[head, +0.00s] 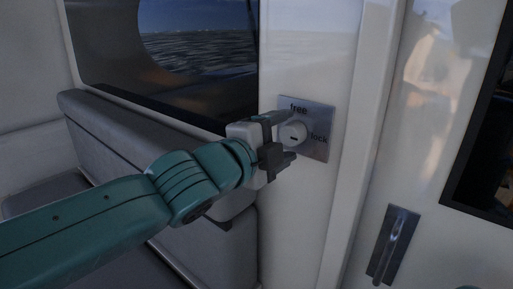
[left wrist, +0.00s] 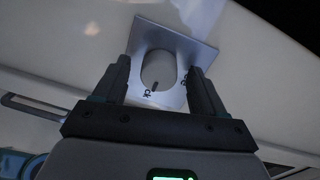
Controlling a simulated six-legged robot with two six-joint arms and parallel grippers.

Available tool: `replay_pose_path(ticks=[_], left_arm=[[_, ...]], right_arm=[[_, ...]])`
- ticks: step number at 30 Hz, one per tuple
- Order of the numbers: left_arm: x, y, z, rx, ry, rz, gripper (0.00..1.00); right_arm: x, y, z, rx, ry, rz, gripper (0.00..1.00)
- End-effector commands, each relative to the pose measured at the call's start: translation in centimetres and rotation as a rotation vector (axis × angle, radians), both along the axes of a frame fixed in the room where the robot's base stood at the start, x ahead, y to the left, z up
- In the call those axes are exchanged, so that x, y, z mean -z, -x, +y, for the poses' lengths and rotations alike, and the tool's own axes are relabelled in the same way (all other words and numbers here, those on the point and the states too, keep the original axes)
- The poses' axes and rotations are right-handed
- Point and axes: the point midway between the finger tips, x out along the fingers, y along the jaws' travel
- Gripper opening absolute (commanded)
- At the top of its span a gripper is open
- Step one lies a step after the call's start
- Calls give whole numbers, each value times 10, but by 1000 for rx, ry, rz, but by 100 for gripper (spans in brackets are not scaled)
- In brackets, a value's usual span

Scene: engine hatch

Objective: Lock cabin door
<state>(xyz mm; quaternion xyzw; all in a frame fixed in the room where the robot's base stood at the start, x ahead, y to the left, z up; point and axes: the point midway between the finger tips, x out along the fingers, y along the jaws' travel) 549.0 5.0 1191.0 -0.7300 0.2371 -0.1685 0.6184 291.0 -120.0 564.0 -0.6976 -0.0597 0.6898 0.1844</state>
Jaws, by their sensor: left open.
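The lock plate (head: 318,147) is a grey metal square on the white wall panel, marked "free" at the top and "lock" at the right. A round white knob (head: 290,132) with a small dark mark sits on it. My left gripper (head: 284,139) is at the knob, open, partly covering the plate's left side. In the left wrist view, the knob (left wrist: 158,68) shows between the two open fingers (left wrist: 159,75), one on each side. I cannot tell whether the fingers touch it. My right gripper is not in view.
A door handle (head: 393,245) on a dark plate is at the lower right. A grey padded bench (head: 105,118) runs along the left under a window (head: 200,35). A raised white post (head: 362,130) stands just right of the lock plate. A dark-framed opening (head: 490,150) is at the far right.

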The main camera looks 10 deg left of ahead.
Motion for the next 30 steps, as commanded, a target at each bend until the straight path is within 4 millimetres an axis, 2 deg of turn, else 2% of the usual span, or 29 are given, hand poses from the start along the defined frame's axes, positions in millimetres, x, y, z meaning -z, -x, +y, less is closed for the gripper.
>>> replay_pose_path(ticks=[6,12,16,22,30], left_arm=[[-6,42,29,-3,3,-2,71],[-11,86,58,-2,1,-1,71],[-12,108,73,-2,0,-2,71],[-10,126,84,-1,0,-1,71],[-7,128,86,0,-1,-1,71]], right_arm=[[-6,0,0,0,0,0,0],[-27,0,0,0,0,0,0],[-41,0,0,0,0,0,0],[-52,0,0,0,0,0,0],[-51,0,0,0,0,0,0]])
